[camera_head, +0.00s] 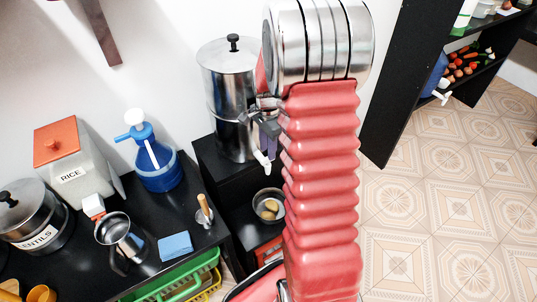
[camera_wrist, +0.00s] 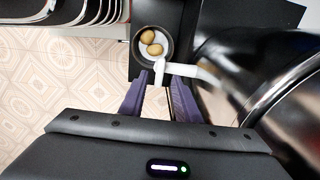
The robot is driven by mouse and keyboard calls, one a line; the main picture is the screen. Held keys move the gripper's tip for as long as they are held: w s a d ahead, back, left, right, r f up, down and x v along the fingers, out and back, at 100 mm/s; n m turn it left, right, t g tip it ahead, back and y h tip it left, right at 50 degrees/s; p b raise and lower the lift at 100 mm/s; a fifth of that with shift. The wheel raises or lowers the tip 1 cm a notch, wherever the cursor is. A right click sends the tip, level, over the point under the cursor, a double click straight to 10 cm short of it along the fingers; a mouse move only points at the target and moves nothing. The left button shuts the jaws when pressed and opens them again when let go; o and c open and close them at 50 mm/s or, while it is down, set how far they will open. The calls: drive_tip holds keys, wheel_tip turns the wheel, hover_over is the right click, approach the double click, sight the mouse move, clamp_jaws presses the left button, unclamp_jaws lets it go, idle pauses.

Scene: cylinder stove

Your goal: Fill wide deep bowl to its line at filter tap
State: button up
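A steel filter (camera_head: 226,95) with a black-knobbed lid stands on a black stand, and its white tap (camera_head: 262,161) sticks out low on its front. A dark round bowl (camera_head: 281,193) is below and right of the tap, holding brown rounded items; I cannot tell if it is the wide deep bowl. In the wrist view the bowl (camera_wrist: 138,48) shows a pale inside, beyond the tap (camera_wrist: 172,68). My gripper (camera_wrist: 158,84) has its purple fingers apart, with the tap's white end at or just beyond the gap between their tips. Any fill line or water cannot be made out.
The black counter (camera_head: 85,262) at left holds a rice container (camera_head: 75,165), a lentils pot (camera_head: 36,218), a blue pump bottle (camera_head: 155,160), a steel pot (camera_head: 117,232) and a blue cloth (camera_head: 175,246). Black shelves (camera_head: 402,90) stand at right. Tiled floor (camera_head: 440,215) is clear.

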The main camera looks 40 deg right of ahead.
sight(268, 161)
drive_tip(key=shift+f, duration=1.8)
drive_tip(key=shift+c, duration=0.3)
clamp_jaws()
drive_tip(key=shift+d, duration=0.1)
